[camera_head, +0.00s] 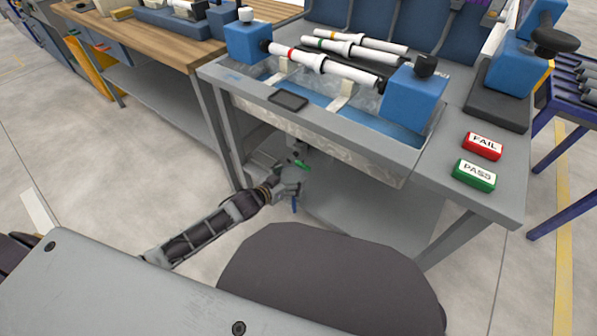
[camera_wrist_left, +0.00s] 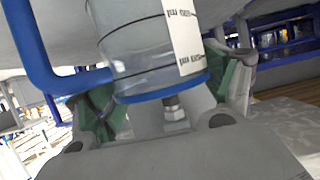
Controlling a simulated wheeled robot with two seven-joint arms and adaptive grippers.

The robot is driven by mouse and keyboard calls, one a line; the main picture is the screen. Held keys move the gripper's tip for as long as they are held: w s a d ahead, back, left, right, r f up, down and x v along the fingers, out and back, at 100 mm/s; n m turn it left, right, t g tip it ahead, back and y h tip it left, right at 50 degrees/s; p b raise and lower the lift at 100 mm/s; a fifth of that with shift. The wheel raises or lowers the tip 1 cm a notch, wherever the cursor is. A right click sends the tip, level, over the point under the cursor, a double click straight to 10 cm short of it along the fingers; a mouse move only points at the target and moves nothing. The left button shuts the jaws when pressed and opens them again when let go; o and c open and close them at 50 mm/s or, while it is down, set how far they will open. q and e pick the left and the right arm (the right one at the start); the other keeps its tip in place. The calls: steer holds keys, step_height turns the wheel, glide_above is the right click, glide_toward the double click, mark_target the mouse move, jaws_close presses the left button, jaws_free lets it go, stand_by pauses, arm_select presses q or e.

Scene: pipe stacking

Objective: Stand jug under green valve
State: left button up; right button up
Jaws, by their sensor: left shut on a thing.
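The jug (camera_wrist_left: 135,45) fills the upper middle of the left wrist view. It is clear, with a blue band, a blue handle and a white marked label. My left gripper (camera_head: 292,178) is shut on it, with green-lined fingers on both sides of its body. In the head view the jug is mostly hidden by the gripper; a small blue piece below the gripper looks like its handle. The gap between jug and valve cannot be judged.
The tank (camera_head: 320,130) sits in the grey bench, with white pipes (camera_head: 325,66) and blue clamps (camera_head: 413,92) above it. A lower shelf (camera_head: 370,210) lies below. Bench legs (camera_head: 217,130) stand close left of my arm. Red FAIL (camera_head: 482,146) and green PASS (camera_head: 474,175) blocks are at right.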

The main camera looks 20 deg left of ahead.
mark_target(298, 170)
arm_select(q)
steer(key=shift+w+d, duration=0.2)
steer(key=shift+w, duration=0.4)
arm_select(e)
steer(key=shift+w+f, duration=0.15)
steer(key=shift+f, duration=0.3)
steer(key=shift+r, duration=0.1)
arm_select(q)
steer(key=shift+w+d, duration=0.1)
steer(key=shift+w, duration=0.1)
steer(key=shift+w+d+b, duration=0.15)
steer(key=shift+w+b, duration=0.3)
steer(key=shift+w, duration=0.1)
steer(key=shift+w+d+b, duration=0.25)
steer(key=shift+w+b, duration=0.05)
steer(key=shift+w, duration=0.4)
steer(key=shift+w+d+b, duration=0.25)
steer(key=shift+w+b, duration=0.05)
steer(key=shift+w, duration=0.35)
steer(key=shift+s+f+b, duration=0.1)
steer(key=shift+f+b, duration=0.2)
steer(key=shift+b, duration=0.1)
arm_select(e)
steer(key=f, duration=0.3)
steer(key=shift+a+t, duration=0.3)
steer(key=shift+a, duration=0.05)
steer(key=shift+w, duration=0.1)
steer(key=shift+w+r, duration=0.2)
steer(key=shift+w, duration=0.05)
